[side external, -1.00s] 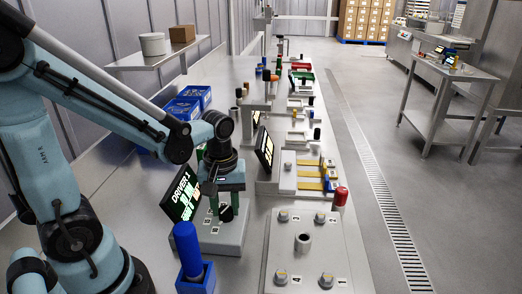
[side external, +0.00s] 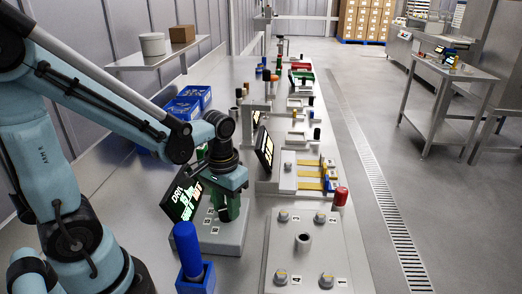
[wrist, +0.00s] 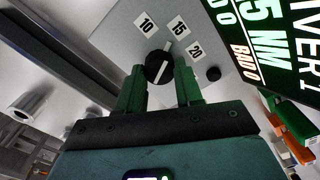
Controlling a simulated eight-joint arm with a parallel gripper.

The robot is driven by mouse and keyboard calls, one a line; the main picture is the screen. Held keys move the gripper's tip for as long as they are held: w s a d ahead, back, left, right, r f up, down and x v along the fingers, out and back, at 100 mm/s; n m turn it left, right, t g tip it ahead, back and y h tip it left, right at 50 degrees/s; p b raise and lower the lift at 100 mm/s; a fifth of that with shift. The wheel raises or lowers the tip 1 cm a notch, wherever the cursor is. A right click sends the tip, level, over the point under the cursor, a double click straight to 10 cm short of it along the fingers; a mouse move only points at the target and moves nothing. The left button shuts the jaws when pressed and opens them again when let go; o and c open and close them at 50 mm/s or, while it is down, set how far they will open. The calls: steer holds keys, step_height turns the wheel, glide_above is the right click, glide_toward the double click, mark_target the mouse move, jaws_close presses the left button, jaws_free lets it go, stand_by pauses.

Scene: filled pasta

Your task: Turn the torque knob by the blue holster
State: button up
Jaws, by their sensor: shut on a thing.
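The black torque knob (wrist: 158,67) sits on a grey plate (wrist: 112,38) with labels 10, 15 and 20 around it. Its pale pointer mark faces the 15 label (wrist: 179,27). My gripper (wrist: 160,78) has its green fingers on both sides of the knob and is shut on it. In the side view my gripper (side external: 228,213) reaches down to the grey knob base (side external: 228,240), and the knob is hidden there. The blue holster (side external: 195,280) stands in front of that base with a blue-handled driver (side external: 187,245) upright in it.
A tilted DRIVER 1 display (side external: 183,196) stands close beside my gripper; in the wrist view the display (wrist: 265,40) reads "5 NM" and "BAD 0", partly cropped.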

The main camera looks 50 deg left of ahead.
mark_target(226, 208)
steer(key=shift+m, duration=0.4)
steer(key=o, duration=1)
steer(key=shift+o, duration=0.2)
step_height(226, 208, up, 12)
stand_by(0.4)
steer(key=f+t, duration=0.1)
steer(key=t, duration=0.1)
steer(key=d+f+m+t, duration=0.1)
steer(key=t, duration=0.1)
steer(key=w+d+f+m+t, duration=0.1)
steer(key=t, duration=0.2)
steer(key=shift+d, duration=0.1)
